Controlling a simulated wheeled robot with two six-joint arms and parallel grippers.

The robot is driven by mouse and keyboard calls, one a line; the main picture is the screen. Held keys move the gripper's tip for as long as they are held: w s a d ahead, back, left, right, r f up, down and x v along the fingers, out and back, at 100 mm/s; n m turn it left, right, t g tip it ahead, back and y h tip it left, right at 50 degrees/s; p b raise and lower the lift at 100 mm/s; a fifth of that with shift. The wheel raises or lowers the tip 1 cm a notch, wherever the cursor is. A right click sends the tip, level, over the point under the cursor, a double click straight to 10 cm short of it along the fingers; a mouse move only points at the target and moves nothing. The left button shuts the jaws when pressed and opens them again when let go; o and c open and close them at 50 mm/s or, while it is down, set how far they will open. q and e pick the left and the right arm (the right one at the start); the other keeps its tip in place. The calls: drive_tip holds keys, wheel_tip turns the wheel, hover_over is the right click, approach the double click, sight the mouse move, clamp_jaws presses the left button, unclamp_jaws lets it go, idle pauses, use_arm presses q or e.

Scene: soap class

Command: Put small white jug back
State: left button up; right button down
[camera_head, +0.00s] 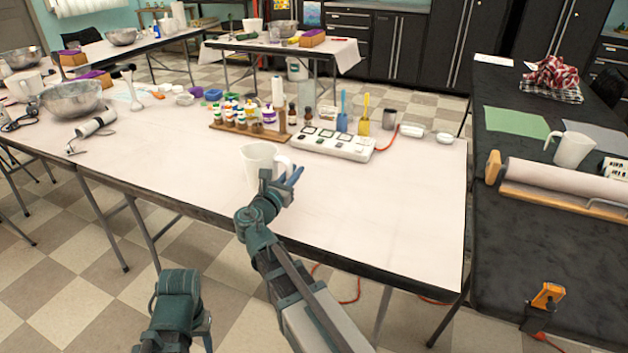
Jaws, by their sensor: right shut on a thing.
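The small white jug (259,160) is at the front middle of the white-covered table (400,215). My right gripper (285,178) is at the jug's right side and shut on it, at the handle side. The jug looks upright. I cannot tell whether its base touches the table, as my gripper and arm hide its lower part. My left arm shows at the bottom left, below the table edge, and its fingertips are not visible. A second white jug (573,149) stands on the black table at the right.
Behind the jug are a wooden rack of small bottles (240,135) and a white power strip (333,144). The table's right front is clear. A paper roll (570,178) lies on the black table.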

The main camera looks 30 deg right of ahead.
drive_tip(key=d, duration=0.5)
drive_tip(key=d+f+b, duration=0.1)
drive_tip(key=d, duration=1)
drive_tip(key=shift+w+f, duration=0.15)
drive_tip(key=shift+f, duration=0.15)
drive_tip(key=shift+f+b, duration=1.75)
drive_tip(key=shift+b, duration=0.25)
drive_tip(key=shift+f, duration=0.2)
drive_tip(key=c, duration=0.9)
unclamp_jaws()
drive_tip(key=shift+r, duration=0.1)
drive_tip(key=shift+r, duration=0.1)
drive_tip(key=shift+s+a, duration=0.25)
drive_tip(key=v, duration=1.1)
drive_tip(key=shift+a, duration=0.15)
